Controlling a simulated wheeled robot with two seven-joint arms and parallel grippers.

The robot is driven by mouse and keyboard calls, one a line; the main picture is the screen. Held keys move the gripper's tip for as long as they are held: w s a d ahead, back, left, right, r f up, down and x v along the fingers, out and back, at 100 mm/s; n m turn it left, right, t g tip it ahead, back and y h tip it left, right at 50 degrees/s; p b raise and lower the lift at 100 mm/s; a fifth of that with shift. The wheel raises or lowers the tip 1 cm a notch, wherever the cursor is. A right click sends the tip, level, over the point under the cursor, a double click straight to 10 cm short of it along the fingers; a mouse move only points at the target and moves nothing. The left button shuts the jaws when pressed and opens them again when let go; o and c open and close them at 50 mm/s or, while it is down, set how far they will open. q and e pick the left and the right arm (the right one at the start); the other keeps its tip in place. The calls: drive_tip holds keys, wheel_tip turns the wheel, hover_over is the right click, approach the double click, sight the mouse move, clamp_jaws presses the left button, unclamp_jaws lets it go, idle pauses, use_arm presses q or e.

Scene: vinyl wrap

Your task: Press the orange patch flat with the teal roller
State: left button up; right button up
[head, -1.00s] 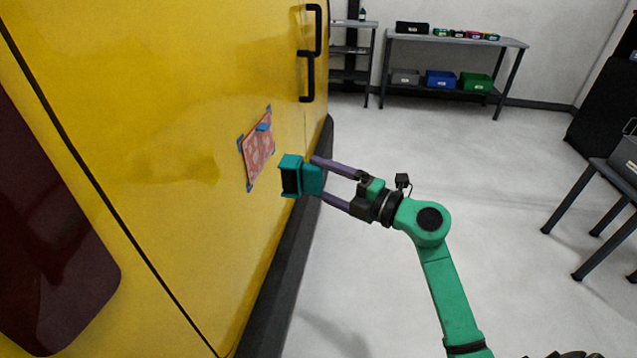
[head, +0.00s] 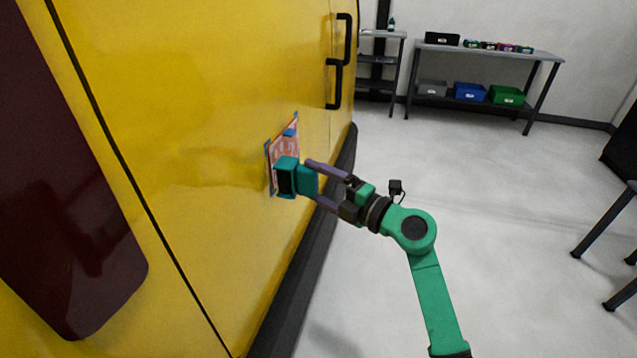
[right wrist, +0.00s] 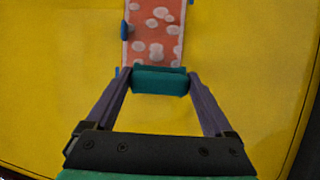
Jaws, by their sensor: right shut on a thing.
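The orange patch (head: 286,148), printed with pale spots, is on the side of the yellow van (head: 200,110), with blue tape bits at its edges. My right gripper (head: 313,180) is shut on the teal roller (head: 288,178). In the head view the roller covers the lower part of the patch. In the right wrist view the roller (right wrist: 160,80) lies across the lower end of the patch (right wrist: 154,36), between the two purple fingers. I cannot tell whether it touches the patch. My left gripper is not in view.
Black door handles (head: 340,62) stick out from the van beyond the patch. A dark red panel (head: 65,180) is at the left. A grey bench (head: 490,52) with bins stands at the back. The floor between is clear.

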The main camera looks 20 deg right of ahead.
drive_tip(key=shift+w+a+p, duration=0.35)
drive_tip(key=shift+a, duration=0.15)
idle(0.3)
drive_tip(key=shift+w+d, duration=0.6)
drive_tip(key=shift+w, duration=0.35)
drive_tip(key=shift+w+d, duration=0.6)
drive_tip(key=shift+w, duration=0.3)
drive_tip(key=shift+w+d+b, duration=0.4)
drive_tip(key=shift+w+d, duration=0.2)
drive_tip(key=shift+w, duration=0.35)
drive_tip(key=shift+w+d+b, duration=0.3)
drive_tip(key=shift+w+d, duration=0.25)
drive_tip(key=shift+w, duration=0.35)
